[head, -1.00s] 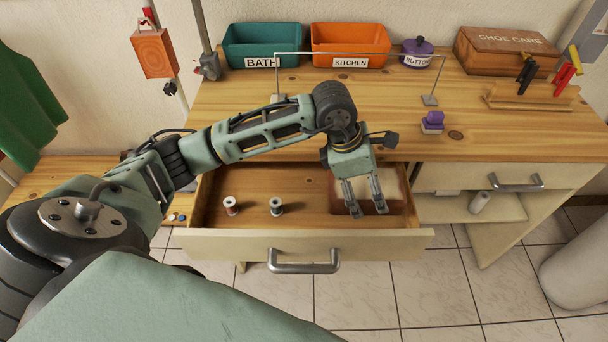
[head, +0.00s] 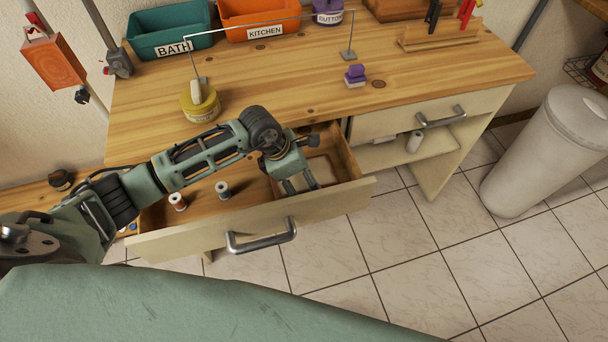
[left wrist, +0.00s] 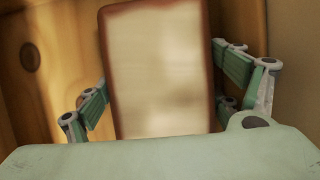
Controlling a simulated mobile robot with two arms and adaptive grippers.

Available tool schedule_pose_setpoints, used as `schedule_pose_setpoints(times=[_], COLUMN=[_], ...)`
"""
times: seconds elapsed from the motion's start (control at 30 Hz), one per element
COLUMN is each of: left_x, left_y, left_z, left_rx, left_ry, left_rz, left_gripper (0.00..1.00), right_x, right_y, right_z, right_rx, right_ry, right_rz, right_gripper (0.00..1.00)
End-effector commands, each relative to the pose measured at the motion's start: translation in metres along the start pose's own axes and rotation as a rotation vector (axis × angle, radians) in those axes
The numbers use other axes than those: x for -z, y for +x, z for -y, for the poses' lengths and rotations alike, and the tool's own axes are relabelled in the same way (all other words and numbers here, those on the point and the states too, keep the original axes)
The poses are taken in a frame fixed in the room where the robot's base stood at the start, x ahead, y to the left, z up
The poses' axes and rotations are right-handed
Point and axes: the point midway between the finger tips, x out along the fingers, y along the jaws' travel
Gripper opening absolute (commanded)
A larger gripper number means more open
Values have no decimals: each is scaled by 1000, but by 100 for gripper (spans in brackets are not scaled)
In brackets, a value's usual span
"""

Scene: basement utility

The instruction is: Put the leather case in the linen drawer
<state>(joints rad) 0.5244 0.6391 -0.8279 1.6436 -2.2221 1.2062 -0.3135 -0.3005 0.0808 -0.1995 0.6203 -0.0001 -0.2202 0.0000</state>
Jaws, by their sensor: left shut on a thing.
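The leather case (left wrist: 158,70), a flat piece with a brown edge and a pale cream face, is between the fingers of my left gripper (left wrist: 165,95) in the left wrist view. In the head view my left gripper (head: 300,187) reaches down into the right part of an open wooden drawer (head: 325,205), shut on the case (head: 322,170). The gripper partly hides the case, and I cannot tell whether it touches the drawer floor. No label shows on this drawer. My right gripper is out of view.
A closed drawer (head: 400,119) is to the right. A wire frame (head: 270,24), a yellow round container (head: 200,103) and a purple stamp-like object (head: 355,75) are on the worktop. A white bin (head: 545,150) stands right.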

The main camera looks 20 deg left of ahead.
Motion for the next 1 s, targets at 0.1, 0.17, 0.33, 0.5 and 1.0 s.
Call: schedule_pose_setpoints(times=[0.1,0.17,0.33,0.5,1.0], left_x=[-2,-2,0,0,0], left_y=[-2,-1,1,1,-45], left_z=[-1,-1,0,0,-2], left_rx=[-2,-2,0,0,-6], left_ry=[1,1,0,0,3], left_rz=[5,5,1,1,2], left_gripper=[32,32,93,93,93], right_x=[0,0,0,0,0], right_y=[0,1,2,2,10], right_z=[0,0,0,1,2], right_rx=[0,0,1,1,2], right_ry=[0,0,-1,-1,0], right_rz=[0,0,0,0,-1], right_gripper=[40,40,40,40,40])
